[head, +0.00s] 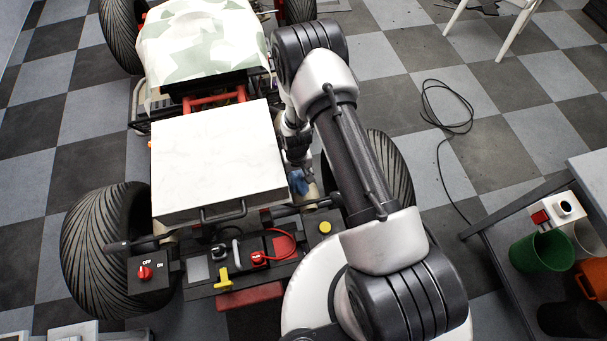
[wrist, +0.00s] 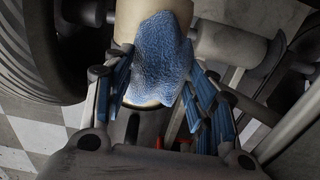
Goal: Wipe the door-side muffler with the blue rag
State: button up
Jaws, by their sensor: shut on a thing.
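The blue rag (wrist: 162,55) is bunched between the fingers of my gripper (wrist: 160,80) in the wrist view. It lies against a beige, rounded cylinder (wrist: 127,24), which looks like a muffler, and covers much of its near end. In the head view a small piece of the blue rag (head: 298,182) shows below my gripper (head: 297,160), at the right side of the quad between the white box and the rear tyre. My arm hides part of this spot. I cannot tell from the frames which side is the door side.
A white-topped box (head: 218,160) sits on the quad beside my gripper. A big tyre (wrist: 40,50) stands close at the left in the wrist view. A control panel (head: 235,262) lies at the quad's near end. A cart with a green cup (head: 540,251) stands at right.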

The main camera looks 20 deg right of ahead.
jog(key=shift+a+f+b, duration=0.1)
jog(key=shift+f+b, duration=0.1)
jog(key=shift+b, duration=0.1)
jog(key=shift+s+d+f+b, duration=0.1)
jog(key=shift+s+d+b, duration=0.05)
jog(key=shift+d, duration=0.85)
jog(key=shift+s+d+f+b, duration=0.1)
jog(key=shift+d+b, duration=0.05)
jog(key=shift+d, duration=0.85)
jog(key=shift+w+r+p, duration=0.2)
jog(key=shift+r+p, duration=1.75)
jog(key=shift+r, duration=1.15)
jog(key=shift+r, duration=0.1)
notch_tip(320, 180, up, 3)
jog(key=shift+f+p, duration=0.1)
jog(key=shift+p, duration=0.75)
jog(key=shift+f, duration=0.1)
